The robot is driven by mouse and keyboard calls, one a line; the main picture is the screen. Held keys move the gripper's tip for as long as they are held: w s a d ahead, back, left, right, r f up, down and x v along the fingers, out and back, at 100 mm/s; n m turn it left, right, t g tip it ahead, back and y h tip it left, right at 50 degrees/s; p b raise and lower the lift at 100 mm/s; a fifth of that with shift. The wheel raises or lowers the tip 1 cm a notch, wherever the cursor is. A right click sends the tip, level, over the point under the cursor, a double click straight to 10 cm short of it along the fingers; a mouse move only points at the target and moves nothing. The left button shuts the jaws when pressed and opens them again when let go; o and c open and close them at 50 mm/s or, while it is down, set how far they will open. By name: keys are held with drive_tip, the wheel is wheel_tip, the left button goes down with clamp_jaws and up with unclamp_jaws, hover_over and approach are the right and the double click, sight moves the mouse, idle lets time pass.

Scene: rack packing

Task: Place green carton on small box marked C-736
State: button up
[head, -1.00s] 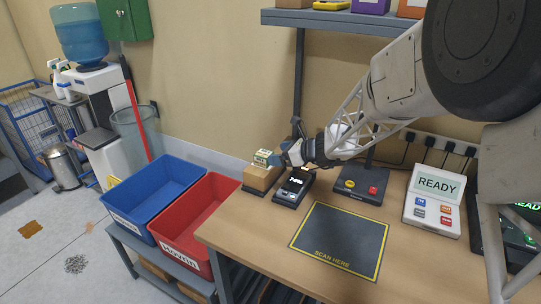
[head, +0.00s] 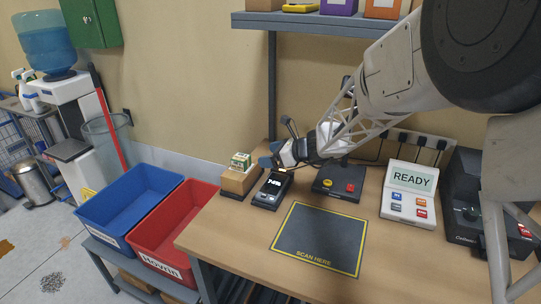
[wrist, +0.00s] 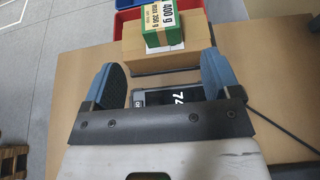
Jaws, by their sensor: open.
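The green carton (head: 240,160), green and white with "400 g" printed on it, stands on top of a small brown cardboard box (head: 238,180) at the table's back left corner. In the wrist view the carton (wrist: 172,24) rests on the brown box (wrist: 150,52), ahead of my fingers. No C-736 marking is readable on the box. My gripper (head: 270,163) is just right of the carton and apart from it. In the wrist view its two blue fingers (wrist: 158,80) are spread with nothing between them.
A black device with a lit display (head: 271,188) lies beneath my gripper. A blue bin (head: 130,200) and a red bin (head: 172,235) stand left of the table. A dark scan mat (head: 318,238) lies in front. A shelf (head: 320,22) hangs above.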

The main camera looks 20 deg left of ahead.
idle(0.4)
drive_tip(key=s+d+r+n+h, duration=0.2)
drive_tip(key=s+d+r+n, duration=0.15)
drive_tip(key=d, duration=0.45)
drive_tip(key=s+d+r+n+h, duration=0.1)
drive_tip(key=s+d+r+n, duration=0.2)
drive_tip(key=s+d, duration=0.35)
drive_tip(key=s+d+r+n+h, duration=0.2)
drive_tip(key=s+d+r+n, duration=0.1)
drive_tip(key=d, duration=0.6)
drive_tip(key=s+d+n+t+h, duration=0.2)
drive_tip(key=s+d+n+h, duration=0.6)
drive_tip(key=s+d, duration=1.5)
drive_tip(key=d, duration=0.3)
drive_tip(key=shift+s+d+r+t+h, duration=0.15)
drive_tip(key=shift+r+t+h, duration=0.15)
